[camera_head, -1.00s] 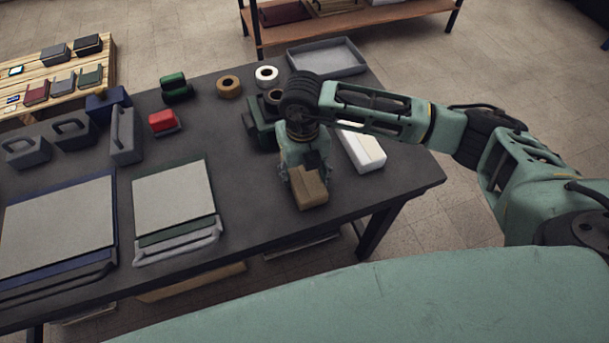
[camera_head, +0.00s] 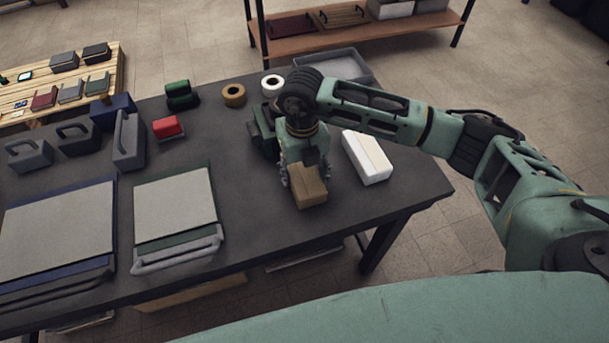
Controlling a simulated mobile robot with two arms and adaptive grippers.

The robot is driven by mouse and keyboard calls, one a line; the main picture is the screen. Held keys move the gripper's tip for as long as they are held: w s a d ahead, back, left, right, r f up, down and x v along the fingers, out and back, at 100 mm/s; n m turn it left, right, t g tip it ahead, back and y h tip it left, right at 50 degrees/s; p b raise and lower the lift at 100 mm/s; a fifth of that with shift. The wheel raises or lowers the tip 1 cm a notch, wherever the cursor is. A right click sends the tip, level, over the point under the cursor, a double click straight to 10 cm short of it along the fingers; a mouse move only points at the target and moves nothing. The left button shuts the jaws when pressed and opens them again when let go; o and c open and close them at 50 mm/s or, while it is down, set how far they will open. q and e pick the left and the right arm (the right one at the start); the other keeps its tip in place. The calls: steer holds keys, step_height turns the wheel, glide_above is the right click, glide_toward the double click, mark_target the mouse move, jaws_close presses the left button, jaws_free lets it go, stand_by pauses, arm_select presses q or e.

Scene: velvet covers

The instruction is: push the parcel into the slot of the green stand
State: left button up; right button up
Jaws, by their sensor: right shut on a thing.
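The brown parcel (camera_head: 309,188) is in my right gripper (camera_head: 304,170), at the front of the dark table. The gripper is shut on it and comes at it from behind and above. The parcel's near face and top show; its far end is hidden by the gripper. I cannot tell whether it touches the table. The dark green stand (camera_head: 259,136) is behind and left of the gripper, partly hidden by my right arm. Its slot cannot be made out. My left gripper is not in view.
A white box (camera_head: 367,157) lies just right of the gripper. Tape rolls (camera_head: 233,95) and a grey tray (camera_head: 335,67) are behind. A red block (camera_head: 167,127) and a grey-topped pad (camera_head: 174,205) are left. The table between pad and parcel is clear.

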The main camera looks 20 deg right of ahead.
steer(key=shift+w+b, duration=0.95)
steer(key=shift+w, duration=0.8)
steer(key=shift+a, duration=0.1)
steer(key=o, duration=1.5)
steer(key=shift+r, duration=0.1)
step_height(320, 180, up, 12)
